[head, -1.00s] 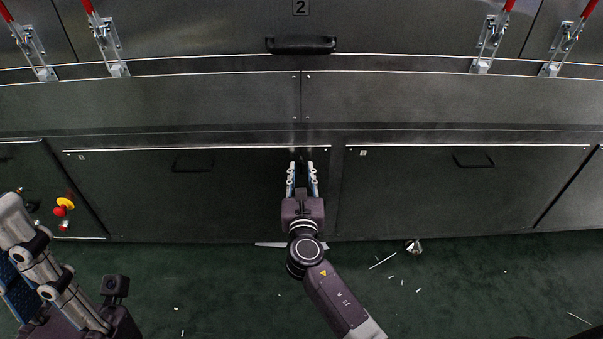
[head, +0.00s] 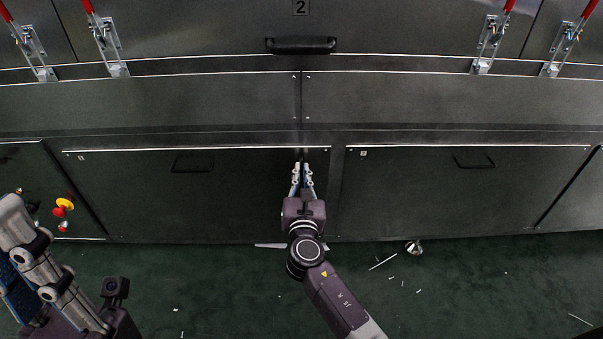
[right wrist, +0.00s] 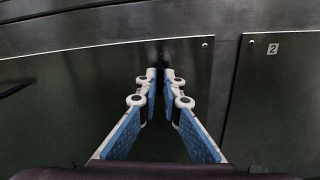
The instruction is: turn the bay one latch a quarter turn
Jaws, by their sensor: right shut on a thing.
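The bay one panel (head: 130,200) is the dark lower panel at left, with a small label in its upper left corner and a black handle. My right gripper (head: 302,168) points at the upper right part of this panel, near the seam with the bay two panel. In the right wrist view my right gripper (right wrist: 160,75) has its fingertips close together against the panel, shut on the bay one latch. The latch itself is hidden between the fingertips, so its angle cannot be told. My left gripper (head: 15,245) is partly cut off at the lower left.
The bay two panel (head: 460,195) lies to the right. Red-handled toggle clamps (head: 107,45) line the upper doors, beside a black handle (head: 300,45). Red and yellow buttons (head: 63,207) sit at far left. Small scraps and a shiny piece (head: 414,247) lie on the green floor.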

